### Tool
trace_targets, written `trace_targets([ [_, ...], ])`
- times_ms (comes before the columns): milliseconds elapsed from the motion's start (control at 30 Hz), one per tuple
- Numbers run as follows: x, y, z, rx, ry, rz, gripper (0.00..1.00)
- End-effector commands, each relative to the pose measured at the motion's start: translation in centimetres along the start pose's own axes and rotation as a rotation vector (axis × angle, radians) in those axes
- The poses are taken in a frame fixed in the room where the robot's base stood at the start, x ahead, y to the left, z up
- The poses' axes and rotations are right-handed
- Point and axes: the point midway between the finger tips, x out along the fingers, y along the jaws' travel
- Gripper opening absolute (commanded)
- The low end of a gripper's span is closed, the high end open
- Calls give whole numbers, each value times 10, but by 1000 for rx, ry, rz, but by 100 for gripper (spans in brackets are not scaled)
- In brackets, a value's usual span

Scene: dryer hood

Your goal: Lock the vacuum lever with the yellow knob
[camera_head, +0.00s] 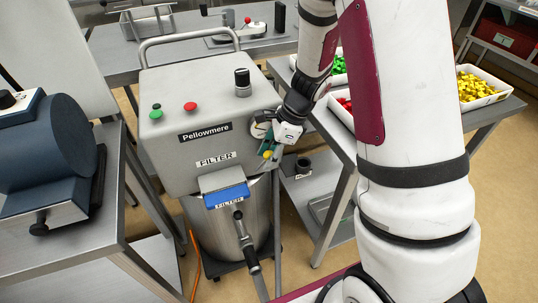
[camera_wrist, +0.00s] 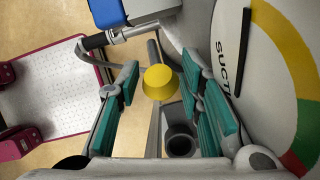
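The yellow knob (camera_head: 267,154) is on the right side of the grey Pellowmere machine (camera_head: 205,110), beside the suction gauge (camera_head: 258,127). In the wrist view the yellow knob (camera_wrist: 160,82) lies between the teal pads of my open gripper (camera_wrist: 162,95), with visible gaps on both sides. A grey rod runs behind the knob; most of the lever is hidden. In the head view my gripper (camera_head: 273,145) is at the machine's right front edge, close to the knob. The gauge (camera_wrist: 270,70), with a black needle, fills the right of the wrist view.
A blue filter front (camera_head: 227,196) and a black-gripped handle (camera_head: 241,228) are at the machine's front. A table at the right holds white trays with yellow pieces (camera_head: 475,86) and green pieces (camera_head: 339,66). A blue device (camera_head: 50,145) stands on the left table.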

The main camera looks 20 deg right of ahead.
Motion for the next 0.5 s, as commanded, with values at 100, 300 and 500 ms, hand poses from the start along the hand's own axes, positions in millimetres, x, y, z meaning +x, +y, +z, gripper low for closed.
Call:
trace_targets([
  [100,0,0,0,0,0,0,25],
  [300,0,0,0,0,0,0,0],
  [500,-1,1,1,-1,7,-1,0],
])
